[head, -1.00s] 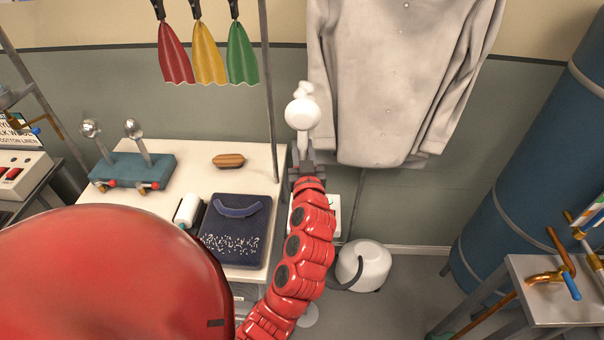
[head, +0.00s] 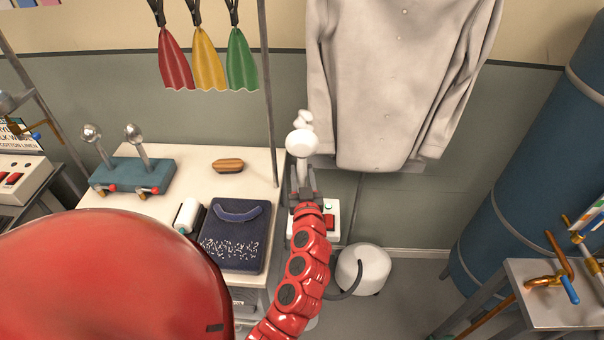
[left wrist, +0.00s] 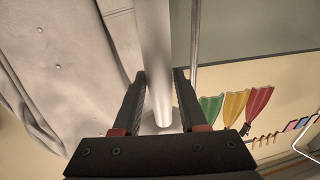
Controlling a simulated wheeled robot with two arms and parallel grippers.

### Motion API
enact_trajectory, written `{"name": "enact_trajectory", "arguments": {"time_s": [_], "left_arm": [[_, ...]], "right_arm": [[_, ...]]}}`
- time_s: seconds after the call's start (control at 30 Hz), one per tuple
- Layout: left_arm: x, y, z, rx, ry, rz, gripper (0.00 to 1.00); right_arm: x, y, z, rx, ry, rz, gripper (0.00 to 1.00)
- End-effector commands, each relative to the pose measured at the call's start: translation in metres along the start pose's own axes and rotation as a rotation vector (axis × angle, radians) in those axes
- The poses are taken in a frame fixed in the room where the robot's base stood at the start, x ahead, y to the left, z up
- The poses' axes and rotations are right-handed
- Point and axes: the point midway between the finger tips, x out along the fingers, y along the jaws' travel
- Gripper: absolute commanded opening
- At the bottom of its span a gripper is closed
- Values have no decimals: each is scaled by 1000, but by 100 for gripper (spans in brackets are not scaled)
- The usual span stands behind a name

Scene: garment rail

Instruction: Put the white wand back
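The white wand (head: 301,143), with a rounded head and a small knob on top, stands roughly upright at the left edge of a hanging pale shirt (head: 392,80). My left gripper (head: 303,183) is below the head, shut on the wand's handle. In the left wrist view the pale handle (left wrist: 155,55) runs between the two dark fingers (left wrist: 160,75). A grey ledge or bracket (head: 322,162) shows beside the wand, partly hidden; I cannot tell if they touch. My right gripper is not in view.
A white box with a red switch (head: 330,223) is beside my left forearm. A white canister (head: 363,268) with a dark hose stands on the floor. The pale table (head: 255,163) holds a brush (head: 228,165) and folded dark cloth (head: 247,250). A thin pole (head: 269,110) rises close left.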

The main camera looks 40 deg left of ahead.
Motion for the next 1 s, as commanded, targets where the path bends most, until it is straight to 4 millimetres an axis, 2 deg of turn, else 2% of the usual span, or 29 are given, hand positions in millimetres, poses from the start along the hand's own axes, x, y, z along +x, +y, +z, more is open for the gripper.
{"name": "enact_trajectory", "arguments": {"time_s": [0.03, 0.1, 0.37, 0.47, 0.57, 0.73, 0.9, 1.0], "left_arm": [[0, 0, 0, 0, 0, 0, 53], [0, 0, 0, 0, 0, 0, 61], [0, 0, -1, 1, -1, 0, 61], [0, 0, -5, 2, -1, 0, 61], [-12, 1, 1, -1, 1, 1, 61], [-46, 2, 6, 0, -1, 5, 61], [-84, 3, 5, 1, 1, 9, 61], [-101, 2, 1, 2, 0, 8, 61]], "right_arm": [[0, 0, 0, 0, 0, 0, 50], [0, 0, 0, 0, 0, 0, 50], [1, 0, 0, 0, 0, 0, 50], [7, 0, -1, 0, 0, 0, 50], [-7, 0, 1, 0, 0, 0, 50], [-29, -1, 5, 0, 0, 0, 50], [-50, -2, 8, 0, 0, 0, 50], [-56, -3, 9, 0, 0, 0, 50]]}}
